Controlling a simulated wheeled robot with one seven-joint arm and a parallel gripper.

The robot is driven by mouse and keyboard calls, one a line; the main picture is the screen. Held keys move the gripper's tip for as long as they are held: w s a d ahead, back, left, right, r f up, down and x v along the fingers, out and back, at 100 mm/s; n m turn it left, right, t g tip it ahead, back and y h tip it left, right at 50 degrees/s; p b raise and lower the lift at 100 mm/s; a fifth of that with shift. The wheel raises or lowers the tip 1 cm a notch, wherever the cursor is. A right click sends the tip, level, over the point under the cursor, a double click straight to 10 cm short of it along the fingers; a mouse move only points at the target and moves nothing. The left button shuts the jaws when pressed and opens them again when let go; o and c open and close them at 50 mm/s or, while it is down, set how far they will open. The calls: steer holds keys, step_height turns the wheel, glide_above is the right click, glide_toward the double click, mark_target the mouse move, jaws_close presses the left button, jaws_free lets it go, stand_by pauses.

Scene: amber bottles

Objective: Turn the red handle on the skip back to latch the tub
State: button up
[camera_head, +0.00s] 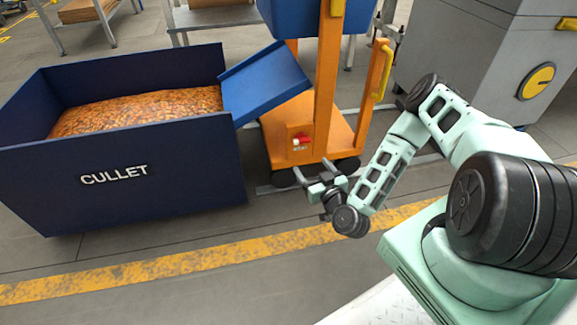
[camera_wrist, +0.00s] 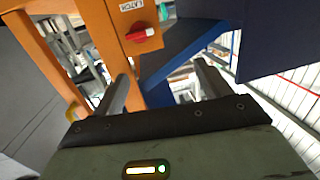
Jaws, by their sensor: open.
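The red handle (camera_head: 301,141) sits on a small orange plate low on the orange frame (camera_head: 327,80) of the skip. It lies roughly level in the head view. The wrist view shows the red handle (camera_wrist: 146,35) beside a white label reading LATCH (camera_wrist: 131,5). The blue tub (camera_head: 300,18) is at the top of the frame and is cut off by the picture edge. My gripper (camera_head: 312,168) is open and empty, below and in front of the handle, apart from it. In the wrist view, the handle lies beyond the fingertips of my gripper (camera_wrist: 161,72).
A blue bin marked CULLET (camera_head: 130,185), full of amber bits, stands at left. A blue chute (camera_head: 265,82) slopes between it and the frame. A yellow grip (camera_head: 383,75) is on the frame's right post. A grey cabinet (camera_head: 470,50) stands at right. The floor in front is clear.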

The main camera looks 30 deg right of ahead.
step_height(320, 180, down, 4)
steer(key=s+r+m+h+b, duration=0.1)
steer(key=s+m+h+b, duration=0.1)
steer(key=s+h, duration=0.1)
steer(key=b, duration=0.2)
glide_toward(303, 143)
steer(key=b+x, duration=0.5)
steer(key=x, duration=0.3)
steer(key=shift+b, duration=0.3)
steer(key=shift+w+d+r, duration=0.1)
steer(key=shift+w+d, duration=0.05)
steer(key=shift+w, duration=0.4)
steer(key=c, duration=1)
